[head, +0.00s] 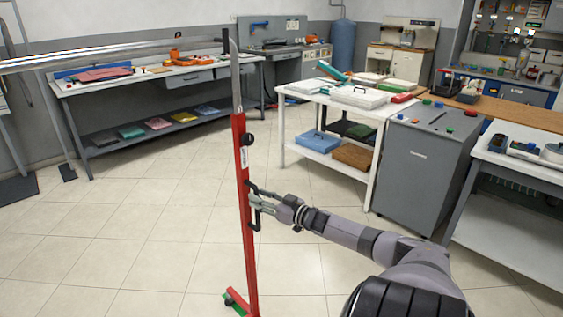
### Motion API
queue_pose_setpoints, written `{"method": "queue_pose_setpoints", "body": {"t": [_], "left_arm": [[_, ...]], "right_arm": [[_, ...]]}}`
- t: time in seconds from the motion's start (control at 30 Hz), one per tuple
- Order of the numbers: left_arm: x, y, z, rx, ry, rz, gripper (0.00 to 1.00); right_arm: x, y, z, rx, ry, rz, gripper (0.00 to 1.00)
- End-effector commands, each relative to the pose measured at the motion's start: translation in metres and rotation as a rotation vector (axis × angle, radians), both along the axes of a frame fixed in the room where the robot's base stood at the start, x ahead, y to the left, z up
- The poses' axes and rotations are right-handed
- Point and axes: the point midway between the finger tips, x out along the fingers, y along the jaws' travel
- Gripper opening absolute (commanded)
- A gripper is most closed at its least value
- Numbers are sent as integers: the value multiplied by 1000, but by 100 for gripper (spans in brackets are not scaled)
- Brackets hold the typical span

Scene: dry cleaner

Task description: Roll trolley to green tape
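The trolley (244,180) is a tall upright with a red post, a small black knob, and a metal rail (110,53) running from its top to the left edge. A black handle is on the right side of the post. My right gripper (257,203) is at this handle, its fingers shut around it. The red foot of the post reaches the floor at the bottom edge, with a small patch of green (238,309) beside it; I cannot tell whether that is tape. The rest of the base is out of frame. My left gripper is not in view.
A grey cabinet (415,175) and a white table (375,113) with boxes stand to the right. A long workbench (150,85) runs along the left wall. Another counter (530,173) is at the right edge. The tiled floor (130,225) at left and centre is clear.

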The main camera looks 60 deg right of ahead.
Motion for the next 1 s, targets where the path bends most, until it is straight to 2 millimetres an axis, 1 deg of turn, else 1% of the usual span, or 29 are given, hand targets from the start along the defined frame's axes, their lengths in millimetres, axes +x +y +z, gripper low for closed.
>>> {"method": "queue_pose_setpoints", "body": {"t": [0.03, 0.5, 0.63, 0.8, 1.0], "left_arm": [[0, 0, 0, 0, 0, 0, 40], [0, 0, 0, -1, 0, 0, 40], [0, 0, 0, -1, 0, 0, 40], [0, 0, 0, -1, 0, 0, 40], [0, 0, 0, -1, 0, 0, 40]], "right_arm": [[-7, 1, -1, 0, 4, 1, 35], [-72, 3, -1, -1, 3, -1, 35], [-88, 3, -1, -1, 3, -1, 35], [-100, 3, 1, -1, 1, -2, 35], [-103, 3, 1, -2, -1, -1, 35]]}}
